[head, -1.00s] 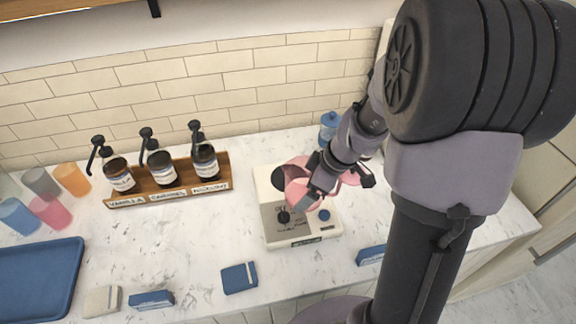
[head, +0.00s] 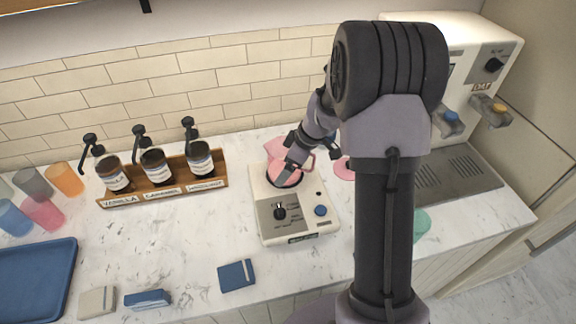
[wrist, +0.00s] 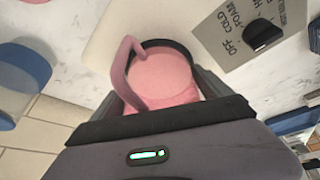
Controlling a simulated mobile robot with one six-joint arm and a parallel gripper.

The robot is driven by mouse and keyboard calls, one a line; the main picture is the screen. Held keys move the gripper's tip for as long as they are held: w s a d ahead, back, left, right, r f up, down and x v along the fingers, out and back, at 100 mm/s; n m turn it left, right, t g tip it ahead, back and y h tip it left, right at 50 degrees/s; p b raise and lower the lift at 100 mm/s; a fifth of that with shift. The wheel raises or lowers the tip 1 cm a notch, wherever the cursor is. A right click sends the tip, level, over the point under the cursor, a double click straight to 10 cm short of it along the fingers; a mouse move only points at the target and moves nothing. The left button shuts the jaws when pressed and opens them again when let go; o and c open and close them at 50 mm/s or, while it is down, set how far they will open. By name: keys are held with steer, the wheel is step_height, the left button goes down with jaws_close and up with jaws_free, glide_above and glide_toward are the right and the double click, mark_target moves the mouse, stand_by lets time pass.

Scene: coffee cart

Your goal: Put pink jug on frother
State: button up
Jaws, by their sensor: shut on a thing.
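The pink jug (head: 277,149) is at the round black ring (head: 286,181) on top of the white frother (head: 300,226). My gripper (head: 303,150) is over the jug from the back right and shut on it. In the wrist view the jug (wrist: 165,78) is between the fingers, its handle (wrist: 122,75) at the left, with a dark band curving around its far side. The frother's grey panel (wrist: 250,28) with a black knob is at the upper right. My gripper partly hides the jug, and I cannot tell whether its base rests fully in the ring.
A wooden rack (head: 165,182) with syrup pump bottles is left of the frother. A pink round item (head: 344,168) lies to its right. A white coffee machine (head: 480,60) stands at the right. A blue box (head: 237,275) and a blue tray (head: 35,280) are nearer the front.

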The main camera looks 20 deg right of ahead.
steer(key=o, duration=1.7)
steer(key=shift+o, duration=0.2)
steer(key=shift+r+p, duration=0.3)
steer(key=shift+p, duration=0.05)
steer(key=p+v, duration=0.3)
steer(key=v, duration=0.8)
steer(key=s+a+r+m, duration=0.4)
steer(key=s+a+r, duration=0.3)
steer(key=a+r, duration=0.25)
steer(key=s+a+r+m+t, duration=0.1)
steer(key=s+a+m, duration=0.3)
steer(key=s, duration=0.4)
steer(key=s+a+r+m+t+h, duration=0.1)
steer(key=s+a+m, duration=0.3)
steer(key=s, duration=0.4)
steer(key=shift+a+r+m, duration=0.35)
steer(key=shift+r+m, duration=0.35)
steer(key=shift+r, duration=0.1)
steer(key=shift+s, duration=0.1)
